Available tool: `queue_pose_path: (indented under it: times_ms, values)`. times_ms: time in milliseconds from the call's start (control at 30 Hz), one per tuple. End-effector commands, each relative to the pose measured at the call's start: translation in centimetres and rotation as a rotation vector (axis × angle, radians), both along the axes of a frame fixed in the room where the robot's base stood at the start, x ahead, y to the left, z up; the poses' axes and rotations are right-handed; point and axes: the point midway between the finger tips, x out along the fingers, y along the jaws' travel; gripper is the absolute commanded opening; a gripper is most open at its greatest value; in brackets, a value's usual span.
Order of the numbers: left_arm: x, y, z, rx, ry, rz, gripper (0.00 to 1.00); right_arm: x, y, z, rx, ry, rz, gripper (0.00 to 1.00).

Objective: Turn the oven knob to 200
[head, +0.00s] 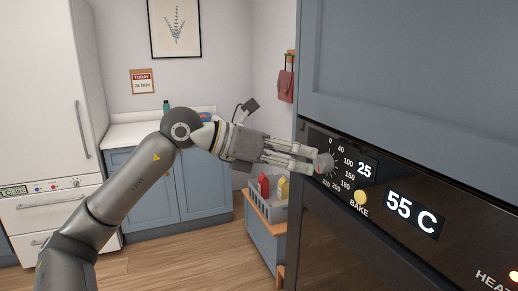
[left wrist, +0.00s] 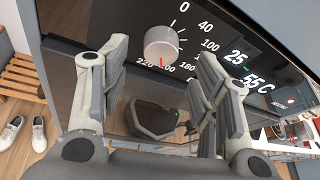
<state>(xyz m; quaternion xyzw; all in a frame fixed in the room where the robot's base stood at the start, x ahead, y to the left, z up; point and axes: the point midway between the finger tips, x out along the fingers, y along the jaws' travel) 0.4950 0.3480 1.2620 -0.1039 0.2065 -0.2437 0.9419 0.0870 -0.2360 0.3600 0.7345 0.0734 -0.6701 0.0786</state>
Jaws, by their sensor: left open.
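The oven knob (left wrist: 161,44) is a pale round dial on the black oven panel; it also shows in the head view (head: 324,163). Its red mark is at the bottom in the left wrist view, close to the printed 200, on the side toward 220. My left gripper (head: 306,158) points at the knob from the left. Its two fingers are apart, and in the left wrist view (left wrist: 163,58) the knob shows between and beyond their tips. I cannot tell whether either finger touches it. Part of the number ring is hidden by a finger. My right gripper is out of view.
The panel displays read 25 (head: 364,169) and 55 C (head: 412,213). A blue cabinet (head: 415,60) juts out above. A grey crate (head: 267,207) with bottles stands left of the oven, below my gripper.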

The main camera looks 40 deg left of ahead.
Motion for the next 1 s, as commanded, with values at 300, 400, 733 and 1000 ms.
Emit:
queue_pose_path:
  times_ms: [300,400,733,1000]
  values:
    - [-4.1,2.6,1.7,-0.001,-0.001,0.002,0.56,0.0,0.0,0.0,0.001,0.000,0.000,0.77]
    - [-5.2,3.3,2.2,-0.001,0.000,0.002,0.56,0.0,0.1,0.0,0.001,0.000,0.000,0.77]
    - [-6.7,4.2,2.8,0.002,0.002,0.000,0.56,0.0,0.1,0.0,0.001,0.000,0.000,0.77]
    - [-6.7,4.2,2.8,0.002,0.002,0.000,0.56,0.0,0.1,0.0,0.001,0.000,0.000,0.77]
